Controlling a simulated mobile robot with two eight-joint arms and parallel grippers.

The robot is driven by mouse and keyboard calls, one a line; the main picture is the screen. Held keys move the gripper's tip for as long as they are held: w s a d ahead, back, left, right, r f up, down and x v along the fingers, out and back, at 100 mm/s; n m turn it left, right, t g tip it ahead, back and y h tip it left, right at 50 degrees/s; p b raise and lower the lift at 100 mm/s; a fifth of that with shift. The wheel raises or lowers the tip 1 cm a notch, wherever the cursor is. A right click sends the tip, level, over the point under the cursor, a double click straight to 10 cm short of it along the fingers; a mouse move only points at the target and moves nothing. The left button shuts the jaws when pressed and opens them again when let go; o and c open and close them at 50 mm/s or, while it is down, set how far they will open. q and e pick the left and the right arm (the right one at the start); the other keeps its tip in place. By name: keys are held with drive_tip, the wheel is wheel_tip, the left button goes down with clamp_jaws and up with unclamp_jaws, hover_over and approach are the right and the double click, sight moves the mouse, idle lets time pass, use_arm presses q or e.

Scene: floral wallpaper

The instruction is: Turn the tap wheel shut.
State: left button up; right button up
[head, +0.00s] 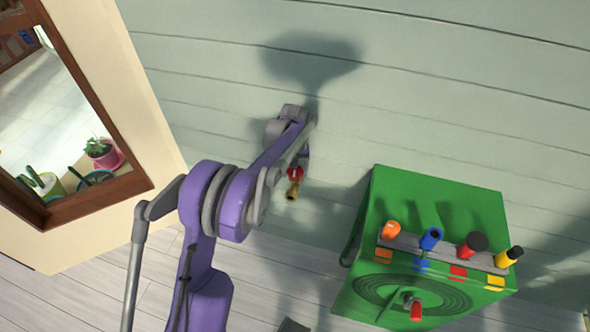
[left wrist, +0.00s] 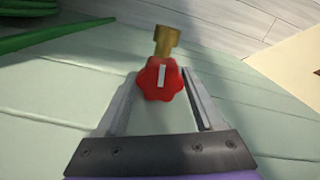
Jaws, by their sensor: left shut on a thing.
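The red tap wheel (head: 295,172) sits on a brass tap (head: 292,192) in front of the pale green plank wall. In the left wrist view the wheel (left wrist: 160,78) has a lobed rim and a white bar mark standing nearly upright, with the brass spout (left wrist: 166,40) above it. My left gripper (left wrist: 160,95) is shut on the wheel, one finger on each side of it. In the head view my purple left arm comes in from the left, and the left gripper (head: 298,160) is partly hidden by it. My right gripper is not in view.
A green cabinet (head: 455,200) with several coloured knobs and a red-handled spigot stands to the right. A wooden-framed window (head: 135,185) with potted plants behind it is at left. The wall around the tap is clear.

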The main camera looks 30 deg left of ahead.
sight(295, 171)
use_arm(q)
drive_tip(key=shift+m, duration=1.2)
drive_tip(key=o, duration=1.4)
wheel_tip(295, 171, up, 11)
drive_tip(key=shift+f+p, duration=0.1)
drive_tip(key=shift+p, duration=1.1)
